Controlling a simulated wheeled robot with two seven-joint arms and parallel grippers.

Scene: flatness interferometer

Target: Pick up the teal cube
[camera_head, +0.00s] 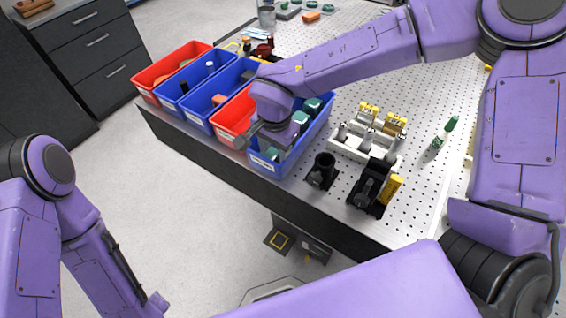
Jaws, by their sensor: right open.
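Several teal blocks sit in the blue bin (256,164) nearest me at the table's front edge. One teal cube (312,105) is toward the bin's far end, another teal block (300,118) is just right of my right gripper, and a third teal block (272,154) is low near the front wall. My right gripper (266,140) is open over the left front part of this bin and hides some of its inside. I cannot tell whether it touches a block. My left arm is at the lower left, and its gripper does not show.
Red and blue bins (160,68) stand in a row to the left. Right of the near bin are a black cup-like holder (321,170), a black fixture with a yellow part (372,188) and a white rack (350,146). The perforated tabletop (420,205) is clear at the front right.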

